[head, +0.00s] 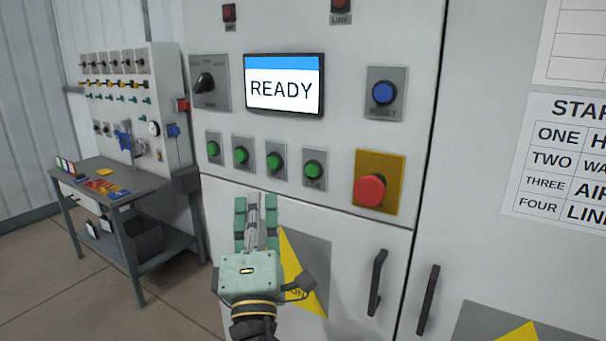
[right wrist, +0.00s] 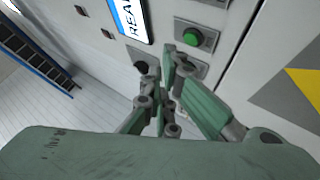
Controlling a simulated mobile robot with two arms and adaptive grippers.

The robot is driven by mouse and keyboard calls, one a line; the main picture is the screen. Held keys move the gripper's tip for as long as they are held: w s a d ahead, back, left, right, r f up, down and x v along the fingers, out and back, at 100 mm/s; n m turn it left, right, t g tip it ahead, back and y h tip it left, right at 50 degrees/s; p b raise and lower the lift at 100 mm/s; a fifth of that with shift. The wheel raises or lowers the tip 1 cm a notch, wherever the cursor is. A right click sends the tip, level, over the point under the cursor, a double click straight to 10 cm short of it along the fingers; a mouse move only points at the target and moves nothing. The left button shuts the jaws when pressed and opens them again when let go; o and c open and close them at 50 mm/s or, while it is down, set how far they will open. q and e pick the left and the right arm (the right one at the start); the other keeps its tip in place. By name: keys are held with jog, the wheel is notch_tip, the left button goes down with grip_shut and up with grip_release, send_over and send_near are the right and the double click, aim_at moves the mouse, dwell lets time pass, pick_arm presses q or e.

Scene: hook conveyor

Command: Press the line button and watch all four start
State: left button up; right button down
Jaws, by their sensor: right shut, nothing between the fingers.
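Four green buttons sit in a row on the white cabinet. The rightmost green button (head: 314,169) has a small label that seems to read LINE. Left of it are a third (head: 275,161), a second (head: 241,156) and a first green button (head: 213,149). My right gripper (head: 254,200) is shut and empty, just below the second and third buttons in the picture. Whether it touches the panel cannot be told. In the right wrist view its fingertips (right wrist: 171,52) are close together, near one green button (right wrist: 193,38). My left gripper is not in view.
The screen (head: 284,85) reads READY. A red mushroom button (head: 370,188) on yellow and a blue button (head: 384,93) are to the right. A selector knob (head: 205,84) is at left. Dark red lamps, one labelled LINE (head: 341,5), sit above. A cluttered bench (head: 150,185) stands left.

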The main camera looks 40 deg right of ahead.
aim_at(312, 171)
jog(key=shift+s+d+r+m+h, duration=0.1)
jog(key=shift+s+r+m+h, duration=0.3)
jog(key=shift+s+r, duration=0.45)
jog(key=shift+w, duration=0.2)
jog(key=w+d+p, duration=0.1)
jog(key=w+d, duration=0.2)
jog(key=d, duration=0.5)
jog(key=shift+w, duration=0.15)
jog(key=shift+d, duration=0.15)
dwell(0.8)
jog(key=shift+w+d, duration=0.2)
jog(key=shift+d, duration=0.1)
